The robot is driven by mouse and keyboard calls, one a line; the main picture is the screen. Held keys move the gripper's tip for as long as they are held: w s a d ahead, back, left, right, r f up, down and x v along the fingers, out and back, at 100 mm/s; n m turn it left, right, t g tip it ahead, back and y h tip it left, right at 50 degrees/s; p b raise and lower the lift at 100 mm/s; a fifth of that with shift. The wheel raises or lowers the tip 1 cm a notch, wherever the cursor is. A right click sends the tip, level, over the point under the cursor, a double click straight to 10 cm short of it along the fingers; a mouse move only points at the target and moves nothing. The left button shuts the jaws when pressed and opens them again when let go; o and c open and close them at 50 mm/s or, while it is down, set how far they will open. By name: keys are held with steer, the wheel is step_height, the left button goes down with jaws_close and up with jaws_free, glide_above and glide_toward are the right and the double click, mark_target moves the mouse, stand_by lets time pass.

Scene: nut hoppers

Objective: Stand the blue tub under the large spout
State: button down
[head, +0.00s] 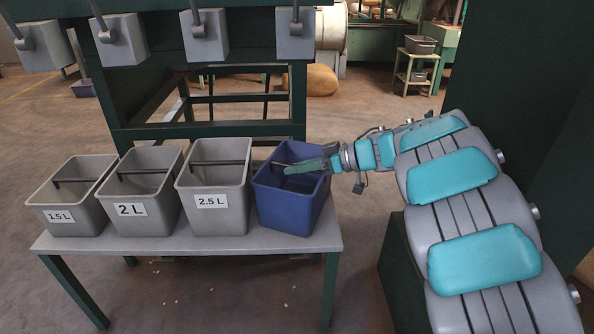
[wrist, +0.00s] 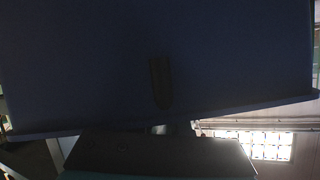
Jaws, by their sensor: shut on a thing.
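The blue tub (head: 285,207) is at the right end of the bench in the head view, turned a little against the grey tubs. It looks upright; I cannot tell whether its base rests fully on the bench. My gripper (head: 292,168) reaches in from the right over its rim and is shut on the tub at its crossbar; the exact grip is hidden. In the wrist view the dark blue tub wall (wrist: 80,70) fills most of the picture. Several grey spout blocks with levers hang above; the rightmost (head: 295,33) is above the blue tub in the picture. Their sizes look alike.
Grey tubs labelled 1.5 L (head: 62,217), 2 L (head: 133,212) and 2.5 L (head: 213,200) stand in a row to the left, the last close beside the blue tub. The bench (head: 180,243) has a narrow bare front strip. A dark green frame (head: 210,129) stands behind.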

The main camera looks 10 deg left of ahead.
steer(key=c, duration=0.9)
jaws_free()
steer(key=shift+d+r, duration=0.15)
steer(key=shift+d, duration=0.05)
steer(key=shift+p+v, duration=0.75)
steer(key=shift+v, duration=2.8)
